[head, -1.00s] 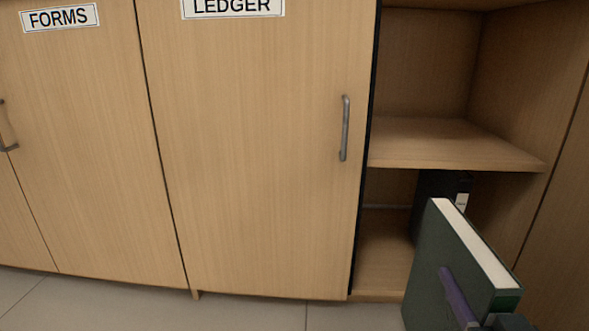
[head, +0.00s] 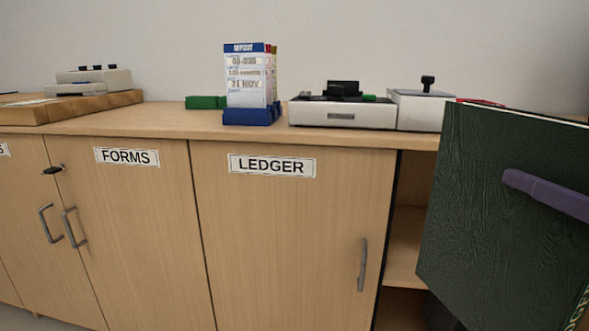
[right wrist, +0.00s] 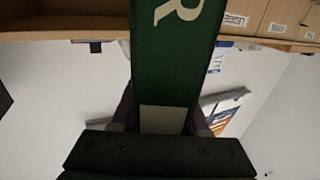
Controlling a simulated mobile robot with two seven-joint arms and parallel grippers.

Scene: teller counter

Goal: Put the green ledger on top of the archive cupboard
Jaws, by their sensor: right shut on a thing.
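The dark green ledger (head: 500,200) is held upright and slightly tilted at the right of the head view, in front of the open shelf. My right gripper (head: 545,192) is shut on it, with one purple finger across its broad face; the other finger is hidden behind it. In the right wrist view the green spine (right wrist: 172,60) with a pale letter R stands between the fingers (right wrist: 162,118). No cupboard in view carries a readable archive label. My left gripper is not in view.
The counter top (head: 185,122) holds a blue-based date stand (head: 248,85), a small green block (head: 206,102) and a grey cash-tray device (head: 342,112). Below are the FORMS door (head: 130,220) and LEDGER door (head: 290,240), both shut. An open shelf (head: 405,235) is partly hidden behind the ledger.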

